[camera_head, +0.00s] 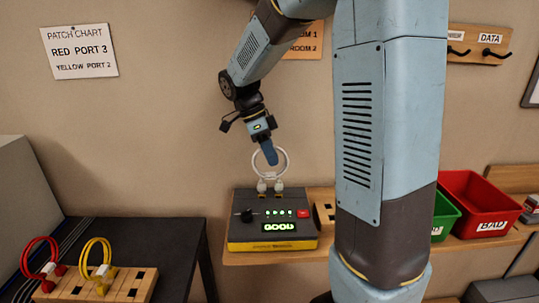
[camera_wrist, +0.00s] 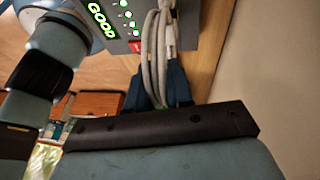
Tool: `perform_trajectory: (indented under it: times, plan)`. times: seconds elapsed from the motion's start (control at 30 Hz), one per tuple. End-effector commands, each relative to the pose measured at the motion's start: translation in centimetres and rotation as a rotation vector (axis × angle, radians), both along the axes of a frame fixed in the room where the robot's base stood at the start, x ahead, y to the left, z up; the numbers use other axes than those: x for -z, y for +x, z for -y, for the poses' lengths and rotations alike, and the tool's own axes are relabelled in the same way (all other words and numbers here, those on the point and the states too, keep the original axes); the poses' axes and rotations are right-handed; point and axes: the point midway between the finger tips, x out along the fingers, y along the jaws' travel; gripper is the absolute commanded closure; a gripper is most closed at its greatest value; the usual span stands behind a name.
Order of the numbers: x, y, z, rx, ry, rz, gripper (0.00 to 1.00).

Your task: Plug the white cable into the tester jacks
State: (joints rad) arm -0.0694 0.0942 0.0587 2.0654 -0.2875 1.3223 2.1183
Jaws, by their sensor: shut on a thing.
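The white cable (camera_head: 285,163) stands as an upright loop over the tester (camera_head: 286,243), its two plugs (camera_head: 270,186) down at the jacks on the tester's top. The jack openings are hidden under the plugs. The tester's screen reads GOOD (camera_head: 278,227) in green, with a row of lit green lights above it. My gripper (camera_head: 269,153) points down and is shut on the top of the loop. In the wrist view the fingers (camera_wrist: 163,92) close around the cable (camera_wrist: 151,55), and the lit screen (camera_wrist: 101,20) shows beyond.
A red bin (camera_head: 482,205) marked BAD and a green bin (camera_head: 443,214) stand right on the shelf. A red cable (camera_head: 39,246) and a yellow cable (camera_head: 107,247) stand in a wooden rack (camera_head: 128,288) at left. A patch chart (camera_head: 79,51) hangs on the wall.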

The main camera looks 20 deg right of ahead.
Motion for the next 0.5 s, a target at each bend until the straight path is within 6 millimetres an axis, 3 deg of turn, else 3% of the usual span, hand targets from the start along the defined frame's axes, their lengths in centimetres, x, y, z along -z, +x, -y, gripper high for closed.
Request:
perform_trajectory:
  times: [0.5]
  plan:
    - [0.41, 0.01, 0.05, 0.001, 0.0, 0.0, 1.0]
